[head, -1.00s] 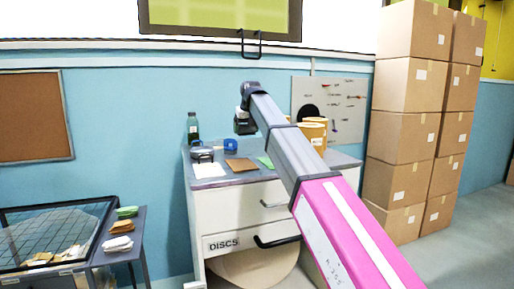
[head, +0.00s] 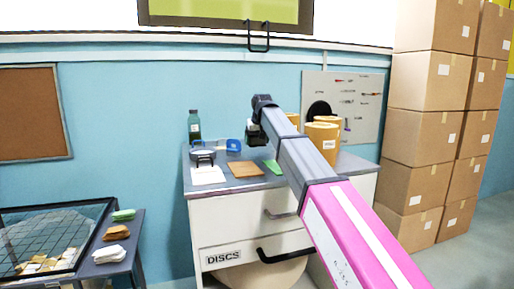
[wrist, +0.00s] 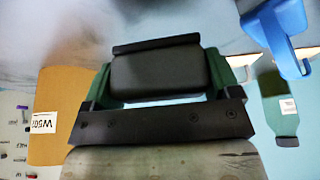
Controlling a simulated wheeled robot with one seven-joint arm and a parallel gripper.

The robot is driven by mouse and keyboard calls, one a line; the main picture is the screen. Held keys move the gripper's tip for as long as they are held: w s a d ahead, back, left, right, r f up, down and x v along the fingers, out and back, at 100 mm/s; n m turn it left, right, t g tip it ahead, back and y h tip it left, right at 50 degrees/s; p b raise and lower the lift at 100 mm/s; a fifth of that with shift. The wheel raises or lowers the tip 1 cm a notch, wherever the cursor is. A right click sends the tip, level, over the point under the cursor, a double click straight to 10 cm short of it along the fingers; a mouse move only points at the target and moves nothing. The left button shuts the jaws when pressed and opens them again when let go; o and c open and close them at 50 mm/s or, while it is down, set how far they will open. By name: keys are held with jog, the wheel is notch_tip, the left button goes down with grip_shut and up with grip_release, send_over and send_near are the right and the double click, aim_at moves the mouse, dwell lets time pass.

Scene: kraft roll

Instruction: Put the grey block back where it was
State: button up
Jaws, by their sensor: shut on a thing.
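My gripper (head: 252,138) is above the back part of the grey top of the drawer cabinet (head: 225,183), between the blue object and the wood-coloured rolls. In the wrist view, a dark grey block (wrist: 160,72) sits between the green fingers of my gripper (wrist: 165,98). The gripper is shut on it. In the head view, the block is too small and dark to tell apart from the gripper. The wrist picture shows the bottle and the label upside down. I cannot tell whether the block touches anything below.
White (head: 208,176), brown (head: 244,169) and green (head: 273,166) flat pieces lie on the cabinet top. A green bottle (head: 194,127), a blue object (head: 232,146) and rolls (head: 321,140) stand near. Stacked cartons (head: 425,130) rise at right. A side table (head: 130,243) stands left.

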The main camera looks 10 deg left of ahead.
aim_at(257, 146)
jog(key=shift+f, duration=1.5)
jog(key=shift+f, duration=0.15)
jog(key=o, duration=0.8)
jog(key=v, duration=1.2)
jog(key=shift+d, duration=0.1)
jog(key=shift+s, duration=0.15)
